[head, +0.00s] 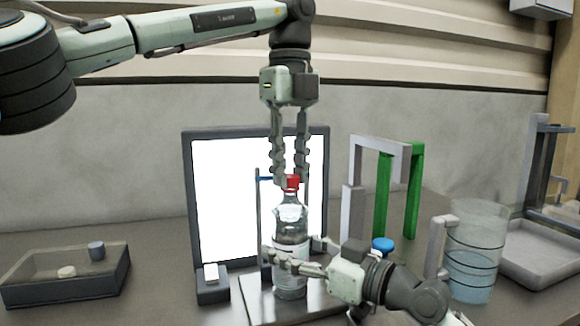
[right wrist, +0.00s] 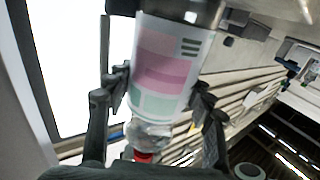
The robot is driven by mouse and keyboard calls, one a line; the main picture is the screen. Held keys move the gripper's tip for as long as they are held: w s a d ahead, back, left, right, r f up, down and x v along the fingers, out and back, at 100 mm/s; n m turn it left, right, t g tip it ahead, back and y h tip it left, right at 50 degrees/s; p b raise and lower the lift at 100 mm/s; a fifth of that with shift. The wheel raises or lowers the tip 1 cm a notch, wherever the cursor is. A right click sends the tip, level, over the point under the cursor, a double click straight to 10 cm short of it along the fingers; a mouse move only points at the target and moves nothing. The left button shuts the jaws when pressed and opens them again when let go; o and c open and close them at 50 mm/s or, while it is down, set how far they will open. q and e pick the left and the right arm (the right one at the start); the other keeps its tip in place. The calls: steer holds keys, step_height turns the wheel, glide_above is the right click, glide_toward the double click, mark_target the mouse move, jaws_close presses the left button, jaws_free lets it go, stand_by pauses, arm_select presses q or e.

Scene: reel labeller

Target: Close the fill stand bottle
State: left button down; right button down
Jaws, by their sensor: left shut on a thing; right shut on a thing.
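A clear bottle (head: 291,222) with a pale label stands upright on a light plate (head: 258,300) in front of a bright white panel. A red cap (head: 292,182) is at the top of its neck; I cannot tell how tightly it sits. My left gripper (head: 289,178) points down from above and is shut on the red cap. My right gripper (head: 288,264) comes in from the lower right and is shut around the bottle's body. In the right wrist view the bottle's pink and green label (right wrist: 165,70) is between the fingers, with the red cap (right wrist: 143,157) low in the picture.
The white panel (head: 222,200) stands behind. A shallow tray (head: 65,288) with small caps is at left. A grey and green frame (head: 384,180), a blue cap (head: 383,244), a clear beaker of blue liquid (head: 474,255) and a grey stand (head: 540,255) are at right.

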arm_select(q)
steer(key=m, duration=0.6)
steer(key=shift+m, duration=0.4)
steer(key=m, duration=0.7)
steer(key=shift+m, duration=0.3)
steer(key=m, duration=0.7)
steer(key=shift+f+m, duration=0.1)
steer(key=shift+m, duration=0.2)
steer(key=m, duration=0.5)
steer(key=shift+m, duration=0.4)
steer(key=c, duration=1.3)
jaws_free()
steer(key=shift+o, duration=0.2)
steer(key=shift+r, duration=2.3)
